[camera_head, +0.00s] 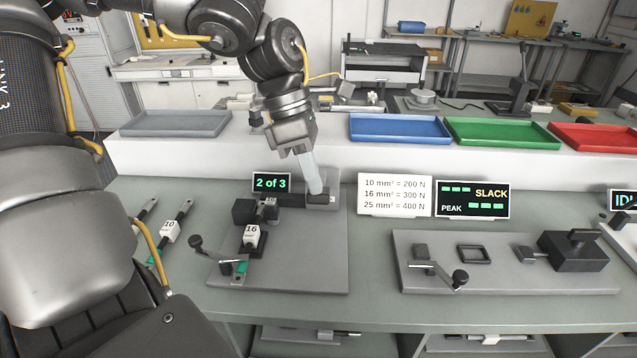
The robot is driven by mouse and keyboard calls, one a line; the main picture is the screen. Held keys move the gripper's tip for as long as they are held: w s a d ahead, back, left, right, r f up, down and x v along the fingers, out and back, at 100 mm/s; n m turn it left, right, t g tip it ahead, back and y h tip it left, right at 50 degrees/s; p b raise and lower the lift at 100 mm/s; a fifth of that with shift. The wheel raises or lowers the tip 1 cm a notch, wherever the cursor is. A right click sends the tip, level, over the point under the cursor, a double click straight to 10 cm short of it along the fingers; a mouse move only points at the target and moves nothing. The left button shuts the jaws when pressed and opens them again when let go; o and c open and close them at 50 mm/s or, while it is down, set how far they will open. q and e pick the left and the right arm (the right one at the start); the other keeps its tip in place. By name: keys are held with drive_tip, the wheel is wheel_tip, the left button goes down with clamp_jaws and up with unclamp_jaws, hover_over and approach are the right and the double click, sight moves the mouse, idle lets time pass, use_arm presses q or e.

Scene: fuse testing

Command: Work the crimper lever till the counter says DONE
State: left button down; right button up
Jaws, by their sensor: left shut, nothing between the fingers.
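The counter display (271,184) reads "2 of 3" in green. It stands at the back of a grey base plate (295,270) that carries the crimper. The dark crimper lever (321,199) lies low at the plate's back right. A cable with a white "16" tag (251,236) and a green sleeve lies in the fixture at the plate's left. My left gripper (316,190) points down at the lever's end, its fingers shut and empty. Its tips are at or just above the lever; I cannot tell whether they touch. My right gripper is not in view.
Two loose cables, one tagged "10" (169,231), lie left of the plate. A white force card (394,195) and a "SLACK" display (473,199) stand behind the right-hand test plate (505,277). Grey, blue (399,130), green and red trays line the raised shelf.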

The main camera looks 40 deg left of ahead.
sight(308, 204)
use_arm(q)
drive_tip(key=shift+s+d+f+b, duration=0.15)
drive_tip(key=shift+s+f+b, duration=0.05)
drive_tip(key=shift+f+b, duration=1)
drive_tip(key=shift+s+d+f+b, duration=0.15)
drive_tip(key=shift+s+f+b, duration=0.1)
drive_tip(key=shift+f+b, duration=0.9)
drive_tip(key=shift+s+d+f+b, duration=0.2)
drive_tip(key=shift+f+b, duration=0.8)
drive_tip(key=shift+f, duration=0.35)
drive_tip(key=shift+r, duration=0.1)
drive_tip(key=shift+w+a+r+p, duration=0.2)
drive_tip(key=shift+w+r+p, duration=0.05)
drive_tip(key=shift+r+p, duration=0.95)
drive_tip(key=shift+w+a+r+p, duration=0.2)
drive_tip(key=shift+r+p, duration=0.7)
drive_tip(key=shift+r, duration=0.55)
drive_tip(key=shift+w+a+r+p, duration=0.15)
drive_tip(key=shift+w+r+p, duration=0.1)
drive_tip(key=shift+r+p, duration=0.95)
drive_tip(key=shift+r, duration=0.1)
wheel_tip(308, 204, up, 7)
drive_tip(key=p, duration=0.5)
drive_tip(key=shift+w+a, duration=0.3)
drive_tip(key=shift+w, duration=0.1)
